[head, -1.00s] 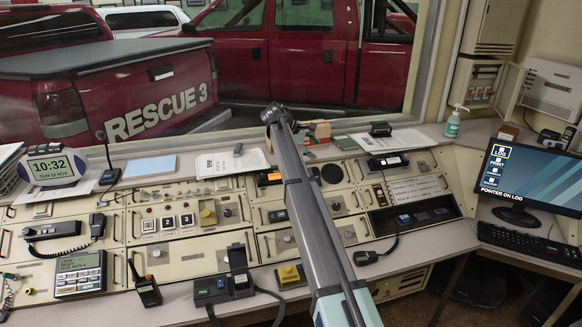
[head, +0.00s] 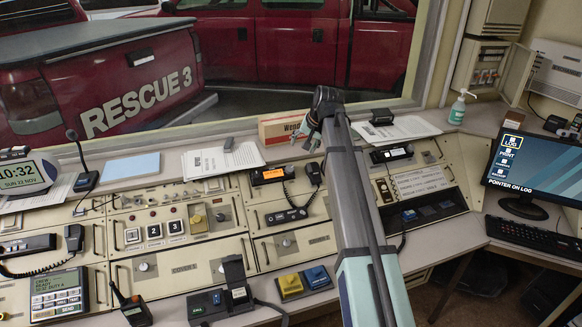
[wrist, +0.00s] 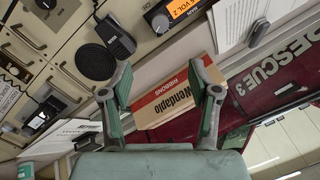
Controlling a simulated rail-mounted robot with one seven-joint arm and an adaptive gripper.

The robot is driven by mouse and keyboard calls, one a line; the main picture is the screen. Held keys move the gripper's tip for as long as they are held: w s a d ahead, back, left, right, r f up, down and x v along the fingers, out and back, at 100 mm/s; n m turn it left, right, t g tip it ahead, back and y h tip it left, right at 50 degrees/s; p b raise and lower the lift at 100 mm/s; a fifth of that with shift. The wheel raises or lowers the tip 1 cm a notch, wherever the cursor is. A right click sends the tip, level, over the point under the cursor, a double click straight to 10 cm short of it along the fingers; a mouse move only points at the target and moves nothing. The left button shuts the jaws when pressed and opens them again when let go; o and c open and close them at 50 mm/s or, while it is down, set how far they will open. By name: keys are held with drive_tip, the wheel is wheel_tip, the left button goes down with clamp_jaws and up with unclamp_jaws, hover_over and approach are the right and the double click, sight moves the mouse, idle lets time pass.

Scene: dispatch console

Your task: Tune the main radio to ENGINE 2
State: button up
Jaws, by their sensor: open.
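A radio with a lit orange display (head: 268,176) sits in the middle of the console's upper panel in the head view. The wrist view shows part of this display (wrist: 186,9) at the top edge, with a dark round knob (wrist: 160,22) beside it. The display text is cut off there and too small in the head view, so I cannot read the channel. My gripper (head: 308,133) is open and empty above the back of the console, right of the orange radio. Its fingers (wrist: 162,82) are apart in the wrist view.
A ribbon box (head: 285,131) stands behind the console by the window, behind my fingers in the wrist view (wrist: 178,95). Papers (head: 222,160) lie on the back ledge. A monitor (head: 530,168) stands right.

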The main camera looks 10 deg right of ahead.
sight(291, 168)
drive_tip(key=p+x, duration=0.4)
drive_tip(key=x, duration=1.2)
drive_tip(key=shift+f, duration=0.15)
